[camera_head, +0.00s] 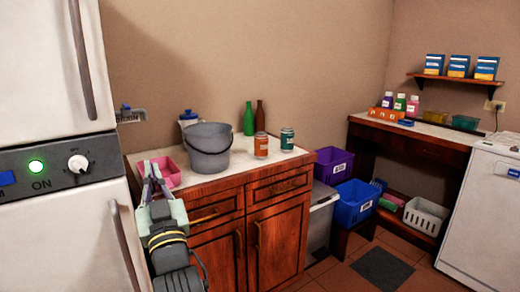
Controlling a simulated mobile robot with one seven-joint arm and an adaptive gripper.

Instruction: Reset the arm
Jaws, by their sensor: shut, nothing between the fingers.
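My gripper (153,169) shows at the lower left, at the end of my arm, which rises from the bottom edge of the view. Its fingers point up and away, and it is shut with nothing in it. In the picture it overlaps the front left corner of the wooden cabinet (223,197) and part of a pink basin (172,176) on the counter. I cannot tell how far it is from the cabinet.
A white fridge (62,225) stands close on the left. A grey bucket (208,150), cans and bottles stand on the counter. Purple (334,167) and blue (356,204) crates are to its right. A white appliance (482,215) stands at the far right. Some tiled floor is clear.

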